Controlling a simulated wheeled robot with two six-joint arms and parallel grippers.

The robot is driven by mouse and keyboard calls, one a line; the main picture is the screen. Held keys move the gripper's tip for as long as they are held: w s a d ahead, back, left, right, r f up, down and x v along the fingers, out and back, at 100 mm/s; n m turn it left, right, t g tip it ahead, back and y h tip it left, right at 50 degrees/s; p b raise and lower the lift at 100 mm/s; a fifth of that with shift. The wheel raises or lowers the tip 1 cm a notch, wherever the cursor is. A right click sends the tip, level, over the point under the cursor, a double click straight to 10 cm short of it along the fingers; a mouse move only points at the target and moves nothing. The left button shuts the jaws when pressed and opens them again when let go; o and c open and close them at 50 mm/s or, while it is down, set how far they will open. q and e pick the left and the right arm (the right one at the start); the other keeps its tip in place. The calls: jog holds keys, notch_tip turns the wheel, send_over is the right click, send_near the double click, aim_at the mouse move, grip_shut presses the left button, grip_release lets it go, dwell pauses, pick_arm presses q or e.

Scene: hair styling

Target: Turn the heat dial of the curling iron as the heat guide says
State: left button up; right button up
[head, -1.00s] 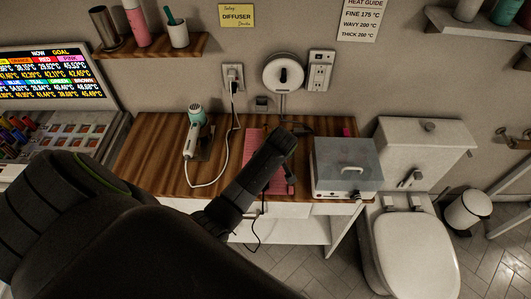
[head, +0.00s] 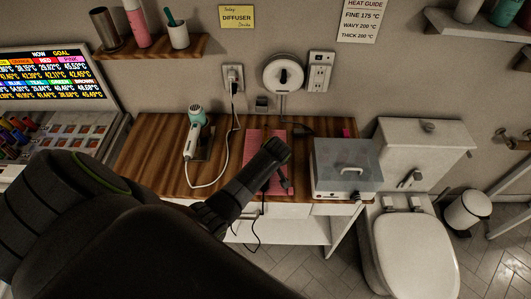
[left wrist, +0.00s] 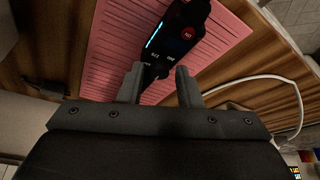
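The black curling iron (left wrist: 186,30) lies on the pink ribbed mat (left wrist: 115,40), with a red button, a blue light strip and small white markings too small to read surely. In the head view my left arm hides most of it. My left gripper (left wrist: 158,75) is open, its fingers on either side of the iron's dark narrow end; I cannot tell if they touch it. In the head view my left gripper (head: 277,150) is over the mat (head: 255,148). The heat guide (head: 361,20) on the wall reads fine 175, wavy 200, thick 200 °C. My right gripper is not in view.
A hair dryer (head: 194,132) with a white cord lies left of the mat on the wooden counter (head: 150,150). A lidded box (head: 345,165) stands to the right. A toilet (head: 415,240) is beyond it. A yellow diffuser note (head: 237,16) hangs on the wall.

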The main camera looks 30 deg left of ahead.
pick_arm(q)
grip_shut()
